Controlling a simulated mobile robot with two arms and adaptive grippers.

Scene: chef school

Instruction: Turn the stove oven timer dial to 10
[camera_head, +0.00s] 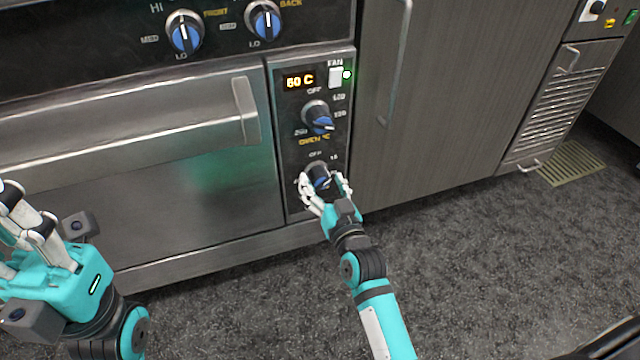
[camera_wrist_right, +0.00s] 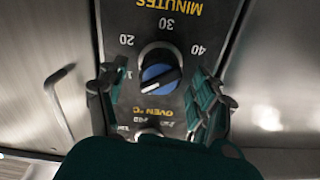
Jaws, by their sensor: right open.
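The oven timer dial (camera_head: 318,176) is a dark round knob with a blue face, low on the stove's narrow control panel (camera_head: 290,150). In the right wrist view the dial (camera_wrist_right: 160,72) appears upside down, with 20, 30, 40 and MINUTES printed around it. Its white pointer line lies nearly sideways; which end points is unclear. My right gripper (camera_head: 325,186) is open at the dial, with fingers on both sides of it. In the wrist view its fingers (camera_wrist_right: 153,92) flank the knob; contact is not clear. My left gripper (camera_head: 35,225) is at lower left, away from the stove, its opening unclear.
The oven door handle (camera_head: 130,145) sticks out at left. Cabinet doors (camera_head: 450,100) stand at right. The floor in front is clear.

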